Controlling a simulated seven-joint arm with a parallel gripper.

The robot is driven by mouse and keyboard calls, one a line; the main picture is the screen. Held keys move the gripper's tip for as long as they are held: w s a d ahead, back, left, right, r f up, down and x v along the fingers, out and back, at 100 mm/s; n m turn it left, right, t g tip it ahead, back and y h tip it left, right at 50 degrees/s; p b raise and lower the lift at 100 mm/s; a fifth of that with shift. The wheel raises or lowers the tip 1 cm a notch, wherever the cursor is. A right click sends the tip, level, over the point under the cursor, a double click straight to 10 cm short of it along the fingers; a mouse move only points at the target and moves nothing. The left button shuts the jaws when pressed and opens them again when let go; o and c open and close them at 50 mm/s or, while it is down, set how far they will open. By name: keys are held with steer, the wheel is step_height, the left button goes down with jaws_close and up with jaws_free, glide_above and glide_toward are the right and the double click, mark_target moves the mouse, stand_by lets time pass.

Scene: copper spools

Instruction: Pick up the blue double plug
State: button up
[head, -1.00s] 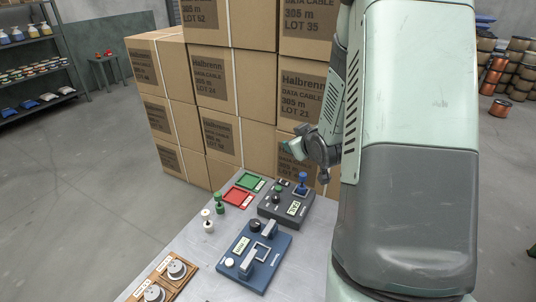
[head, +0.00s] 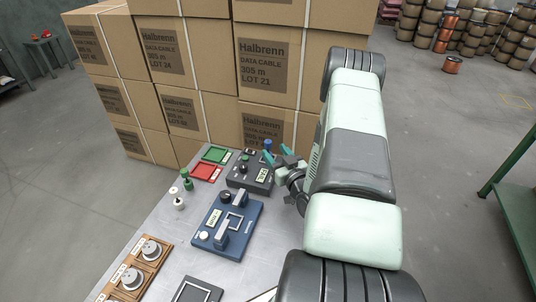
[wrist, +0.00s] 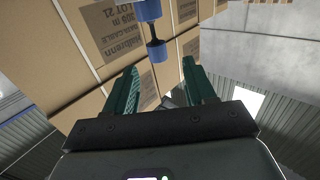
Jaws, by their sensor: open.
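The blue double plug (head: 267,145) stands upright at the dark grey control box (head: 240,178) at the far end of the metal table. In the wrist view it is two blue ends joined by a thin dark neck, with its lower blue end (wrist: 158,51) just beyond my fingertips, about in line with the gap. My gripper (head: 277,158) is open, its teal fingers beside the plug in the head view and partly covering its lower part. In the wrist view my gripper (wrist: 160,71) has nothing between its fingers. I cannot tell whether a finger touches the plug.
A green double plug (head: 187,179) and a white double plug (head: 178,199) stand left. A green tray (head: 216,154), red tray (head: 205,172) and blue device (head: 225,228) lie on the table (head: 172,240). Stacked cartons (head: 185,110) rise close behind the control box.

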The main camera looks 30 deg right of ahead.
mark_target(270, 144)
steer(key=shift+w+d+r, duration=0.1)
steer(key=shift+w, duration=3.1)
steer(key=shift+c, duration=0.5)
jaws_close()
